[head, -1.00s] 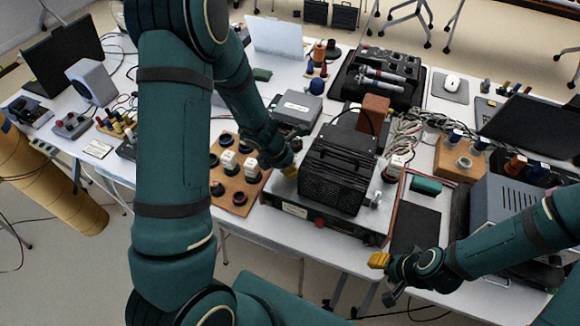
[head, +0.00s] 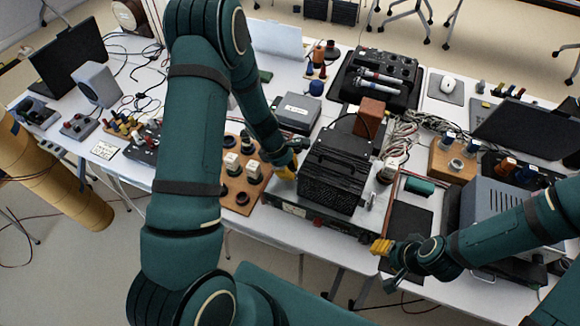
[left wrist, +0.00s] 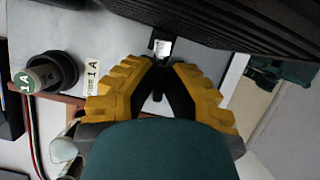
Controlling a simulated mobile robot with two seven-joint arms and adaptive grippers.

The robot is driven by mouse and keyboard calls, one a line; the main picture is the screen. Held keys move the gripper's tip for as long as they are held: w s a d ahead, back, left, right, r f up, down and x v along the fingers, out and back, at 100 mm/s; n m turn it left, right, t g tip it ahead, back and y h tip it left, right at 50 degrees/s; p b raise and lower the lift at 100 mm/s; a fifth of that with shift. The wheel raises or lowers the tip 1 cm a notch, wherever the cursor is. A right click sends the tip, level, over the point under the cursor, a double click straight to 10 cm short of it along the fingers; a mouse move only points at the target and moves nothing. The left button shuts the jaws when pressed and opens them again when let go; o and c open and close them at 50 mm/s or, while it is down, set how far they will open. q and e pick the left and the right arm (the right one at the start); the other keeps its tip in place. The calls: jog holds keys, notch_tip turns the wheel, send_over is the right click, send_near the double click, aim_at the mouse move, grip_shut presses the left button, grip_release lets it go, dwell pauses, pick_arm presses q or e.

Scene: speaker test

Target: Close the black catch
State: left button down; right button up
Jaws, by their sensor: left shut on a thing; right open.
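A black ribbed case (head: 333,178) with a top handle sits on a grey unit (head: 322,223) at the front of the table; its ribbed edge (left wrist: 245,22) fills the top of the left wrist view. At this edge is a small bright piece in a dark mount (left wrist: 162,47), which may be the black catch. My left gripper (head: 288,170) is at the case's left side. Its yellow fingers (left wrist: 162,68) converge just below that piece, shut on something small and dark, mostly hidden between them. My right gripper (head: 381,247) is open and empty over the table's front edge.
A wooden board (head: 240,190) with round knobs and white blocks lies left of the case. A green cylinder (head: 419,186), a dark mat (head: 408,228) and a grey instrument box (head: 492,205) are to the right. Cables run behind.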

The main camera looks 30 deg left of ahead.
pick_arm(q)
jog(key=shift+m, duration=0.6)
jog(key=shift+f+g, duration=0.1)
jog(key=shift+g, duration=0.2)
jog(key=shift+s, duration=0.1)
jog(key=c, duration=1.1)
grip_release()
jog(key=shift+o, duration=0.2)
jog(key=v, duration=1.2)
